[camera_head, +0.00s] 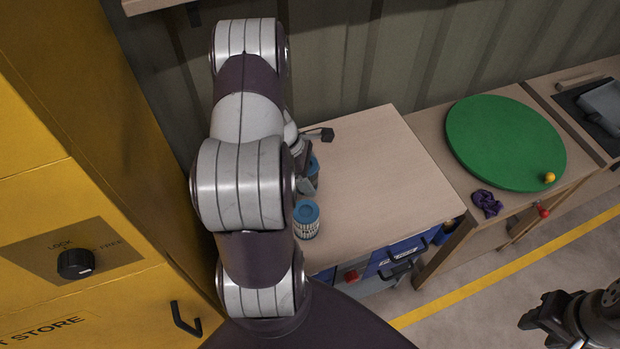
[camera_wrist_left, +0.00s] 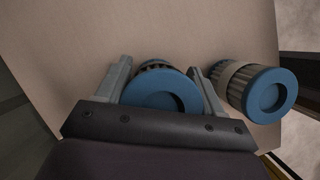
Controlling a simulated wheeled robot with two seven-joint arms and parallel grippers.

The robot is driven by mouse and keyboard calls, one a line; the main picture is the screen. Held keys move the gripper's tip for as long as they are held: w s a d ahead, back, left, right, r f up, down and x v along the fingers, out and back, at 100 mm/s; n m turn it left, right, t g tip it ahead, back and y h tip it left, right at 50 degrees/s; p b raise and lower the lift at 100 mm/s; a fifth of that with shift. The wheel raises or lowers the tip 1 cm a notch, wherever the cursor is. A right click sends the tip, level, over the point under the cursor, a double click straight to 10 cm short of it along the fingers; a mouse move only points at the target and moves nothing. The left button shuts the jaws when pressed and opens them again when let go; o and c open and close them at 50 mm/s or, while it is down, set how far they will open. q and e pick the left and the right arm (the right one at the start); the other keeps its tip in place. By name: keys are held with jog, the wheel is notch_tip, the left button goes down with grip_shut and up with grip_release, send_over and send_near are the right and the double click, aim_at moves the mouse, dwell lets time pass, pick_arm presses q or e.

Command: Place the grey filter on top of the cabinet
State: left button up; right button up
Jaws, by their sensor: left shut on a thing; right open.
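A filter with a blue end cap (camera_wrist_left: 165,95) and dark grey pleats is between the fingers of my left gripper (camera_wrist_left: 163,88), which is shut on it. In the head view, this filter (camera_head: 314,168) is mostly hidden by my left arm. It is at the wooden cabinet top (camera_head: 370,170); I cannot tell whether it touches the wood. A second blue-capped filter (camera_head: 307,220), with pale grey pleats and a band, stands beside it near the front edge. It also shows right of the gripper in the left wrist view (camera_wrist_left: 257,92). My right gripper (camera_head: 540,322) is open and empty at the lower right.
A yellow cabinet (camera_head: 90,215) with a black knob stands at the left. A small black object (camera_head: 327,134) is at the wooden top's back. A bench to the right carries a green disc (camera_head: 500,140), a yellow ball (camera_head: 549,177) and a purple cloth (camera_head: 487,203). The wooden top's middle is clear.

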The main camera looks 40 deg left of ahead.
pick_arm(q)
jog(key=shift+a+f, duration=0.1)
jog(key=shift+f, duration=0.85)
jog(key=shift+f, duration=0.15)
jog(key=o, duration=1.1)
